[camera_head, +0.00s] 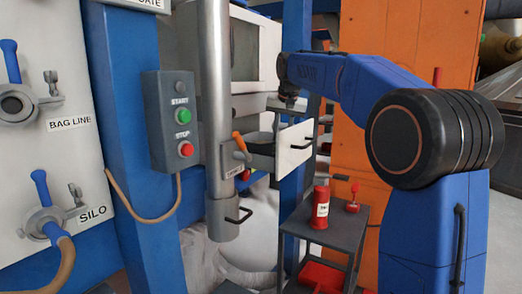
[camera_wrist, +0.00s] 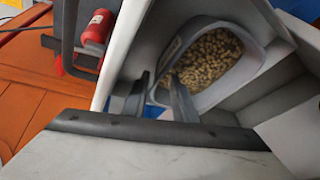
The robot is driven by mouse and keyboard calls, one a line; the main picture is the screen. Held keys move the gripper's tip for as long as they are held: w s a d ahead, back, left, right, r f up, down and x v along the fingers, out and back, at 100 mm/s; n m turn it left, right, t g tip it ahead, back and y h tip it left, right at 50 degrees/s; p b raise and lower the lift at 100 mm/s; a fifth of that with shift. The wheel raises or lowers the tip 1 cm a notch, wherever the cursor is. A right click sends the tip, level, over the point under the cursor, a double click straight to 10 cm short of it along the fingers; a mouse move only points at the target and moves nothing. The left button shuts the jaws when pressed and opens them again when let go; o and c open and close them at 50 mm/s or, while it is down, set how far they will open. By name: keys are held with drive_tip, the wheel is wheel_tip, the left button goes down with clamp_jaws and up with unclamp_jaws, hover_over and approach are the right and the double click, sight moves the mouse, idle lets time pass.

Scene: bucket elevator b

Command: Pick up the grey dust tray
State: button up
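A grey tray (camera_wrist: 262,48) with tan pellets lies inside a pulled-out drawer in the wrist view. A small label is on its near-left wall. My gripper (camera_wrist: 160,98) has its two grey fingers apart, with a gap between them, at the tray's lower-left end. I cannot tell whether they touch the tray wall. In the head view my gripper (camera_head: 288,100) is above the drawer, small and dark, its fingertips unclear. The drawer has a pale front panel (camera_head: 296,146) with a black handle. The tray itself is mostly hidden there.
A metal pipe (camera_head: 214,90) stands left of the drawer, with an orange lever (camera_head: 239,141). A dark cart (camera_head: 338,222) below bears a red canister (camera_head: 320,208), also in the wrist view (camera_wrist: 98,28). A start/stop box (camera_head: 170,120) hangs on a blue post.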

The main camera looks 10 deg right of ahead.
drive_tip(key=shift+x, duration=1.05)
drive_tip(key=shift+c, duration=0.5)
clamp_jaws()
